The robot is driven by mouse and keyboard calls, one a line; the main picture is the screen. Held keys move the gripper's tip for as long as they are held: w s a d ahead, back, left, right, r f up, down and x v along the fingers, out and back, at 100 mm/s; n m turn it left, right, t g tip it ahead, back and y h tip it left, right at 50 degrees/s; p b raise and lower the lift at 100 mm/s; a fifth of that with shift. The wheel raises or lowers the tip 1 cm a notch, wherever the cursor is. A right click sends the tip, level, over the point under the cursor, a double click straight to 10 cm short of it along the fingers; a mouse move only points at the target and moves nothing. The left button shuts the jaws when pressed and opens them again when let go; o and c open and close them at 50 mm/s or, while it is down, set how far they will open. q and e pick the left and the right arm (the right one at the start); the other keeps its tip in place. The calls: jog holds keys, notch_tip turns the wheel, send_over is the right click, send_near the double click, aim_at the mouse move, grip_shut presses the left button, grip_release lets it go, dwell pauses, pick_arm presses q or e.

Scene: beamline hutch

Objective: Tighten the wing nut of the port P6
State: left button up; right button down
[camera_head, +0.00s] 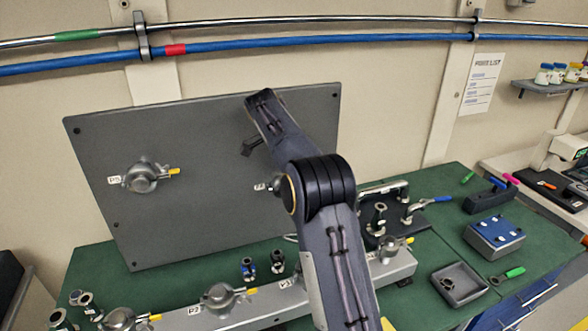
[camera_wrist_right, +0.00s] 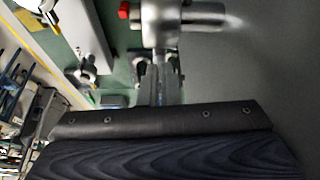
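A port clamp, its label partly covered (camera_head: 262,187), sits on the grey upright panel (camera_head: 215,230), mostly hidden behind my arm. I take it for P6, but cannot read the number fully. My right arm crosses the panel. In the right wrist view my right gripper (camera_wrist_right: 161,82) has its two fingers close together, pointing at a metal clamp body (camera_wrist_right: 180,20) with a red tip (camera_wrist_right: 124,10). A narrow grey part shows between the fingers; I cannot tell whether they press on it. The wing nut is not clearly distinguishable. My left gripper is out of view.
Port P5 (camera_head: 143,177), with a yellow tip, is on the panel's left. A grey beam with several clamps (camera_head: 218,298) runs along the green bench (camera_head: 425,240). A small tray (camera_head: 458,285), a blue-topped box (camera_head: 495,236) and a green-handled tool (camera_head: 508,274) lie right.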

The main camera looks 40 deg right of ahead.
jog(key=shift+r, duration=0.15)
jog(key=c, duration=1.9)
grip_release()
jog(key=shift+v, duration=3.85)
